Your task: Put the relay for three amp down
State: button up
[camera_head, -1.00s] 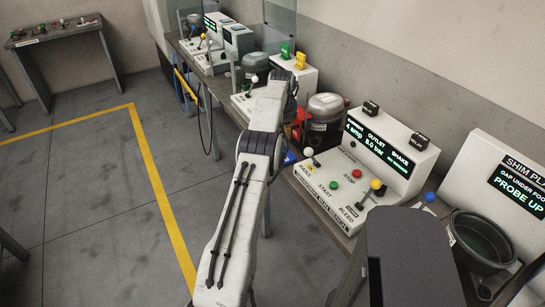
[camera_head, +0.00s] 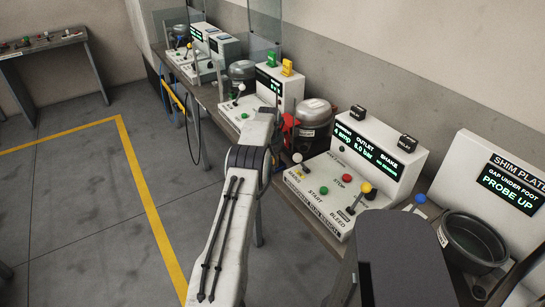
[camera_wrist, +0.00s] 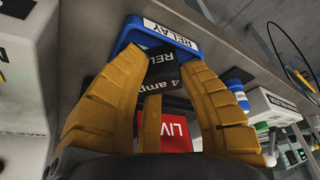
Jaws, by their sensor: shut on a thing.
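In the wrist view my gripper (camera_wrist: 163,62) has its yellow fingers closed around a black block, the relay (camera_wrist: 163,76). Its printing reads RELAY and 4 amp, not three amp. A blue holder (camera_wrist: 128,36) with a white RELAY label is just beyond the fingertips. I cannot tell whether the relay touches it. A red part (camera_wrist: 178,143) with the letters LIV shows between the fingers. In the head view my arm hides the gripper and the held relay. Two other black relay blocks stand on the console top, one at the left (camera_head: 357,112) and one at the right (camera_head: 407,142).
The console (camera_head: 330,192) has levers, buttons and a display reading 4 amp and 8.0 bar. A grey compressor (camera_head: 314,113) stands behind my arm. A dark round tub (camera_head: 472,240) is at the right. Open floor (camera_head: 90,220) lies left.

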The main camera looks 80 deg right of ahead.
dwell(0.3)
jog(key=o, duration=0.8)
jog(key=shift+r, duration=0.1)
jog(key=shift+b+v, duration=2.35)
jog(key=shift+v, duration=3.6)
